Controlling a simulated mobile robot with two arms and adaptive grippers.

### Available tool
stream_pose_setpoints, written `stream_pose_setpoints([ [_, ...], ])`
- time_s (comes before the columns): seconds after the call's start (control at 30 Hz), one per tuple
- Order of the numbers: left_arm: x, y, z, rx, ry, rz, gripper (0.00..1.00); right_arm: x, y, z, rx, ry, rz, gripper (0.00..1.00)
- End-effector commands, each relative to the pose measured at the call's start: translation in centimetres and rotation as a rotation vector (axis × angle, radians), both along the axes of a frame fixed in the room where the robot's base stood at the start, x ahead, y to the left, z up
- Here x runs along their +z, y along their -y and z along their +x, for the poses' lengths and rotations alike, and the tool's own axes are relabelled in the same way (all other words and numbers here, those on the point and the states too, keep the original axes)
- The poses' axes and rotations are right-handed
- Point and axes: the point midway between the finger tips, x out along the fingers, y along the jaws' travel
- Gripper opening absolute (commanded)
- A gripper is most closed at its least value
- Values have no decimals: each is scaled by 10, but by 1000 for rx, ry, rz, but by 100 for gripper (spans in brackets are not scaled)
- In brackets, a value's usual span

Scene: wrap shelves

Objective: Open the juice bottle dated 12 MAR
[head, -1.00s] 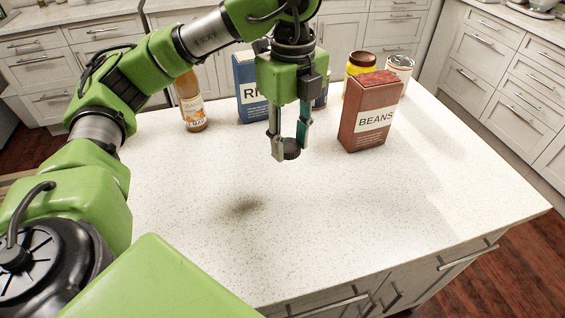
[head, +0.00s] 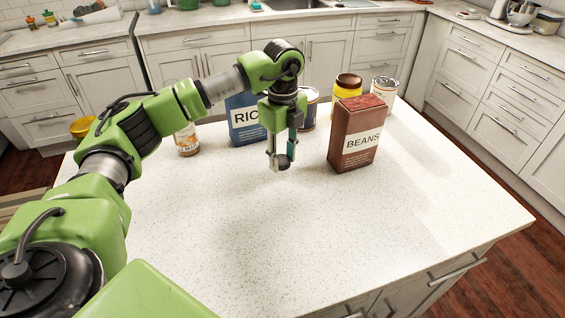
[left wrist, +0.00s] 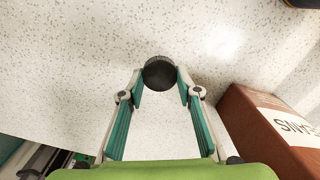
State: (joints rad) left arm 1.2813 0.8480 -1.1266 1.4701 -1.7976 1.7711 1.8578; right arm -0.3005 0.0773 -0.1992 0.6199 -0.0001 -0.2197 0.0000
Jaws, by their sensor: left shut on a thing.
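My left gripper (head: 280,162) hangs above the white counter, between the rice box and the beans box. It is shut on a small round black cap (left wrist: 160,73), held between the fingertips in the left wrist view; no bottle shows under it. A juice bottle (head: 187,142) with orange contents and a pale label stands at the back left of the counter. My arm hides its top, so I cannot tell whether it is capped. The label's date is too small to read fully now. My right gripper is not in view.
A blue rice box (head: 246,121) stands behind the gripper, with a can (head: 310,110) beside it. A brown beans box (head: 355,135) stands to the right, with a yellow jar (head: 346,88) and a pale can (head: 385,90) behind. The counter's front and middle are clear.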

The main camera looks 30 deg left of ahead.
Motion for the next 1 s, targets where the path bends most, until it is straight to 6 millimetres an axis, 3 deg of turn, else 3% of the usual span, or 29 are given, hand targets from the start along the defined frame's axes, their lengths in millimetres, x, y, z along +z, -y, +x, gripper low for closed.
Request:
stream_pose_setpoints([
  [0.2,-27,-1,0,0,-2,1,6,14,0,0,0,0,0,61],
  [0.6,-35,0,0,0,-1,-1,6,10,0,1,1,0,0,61],
  [0.63,-35,0,1,0,0,-1,34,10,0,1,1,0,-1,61],
  [0.7,-34,0,1,0,0,0,48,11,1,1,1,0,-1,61],
  [1.0,-34,0,1,-1,0,0,48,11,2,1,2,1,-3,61],
])
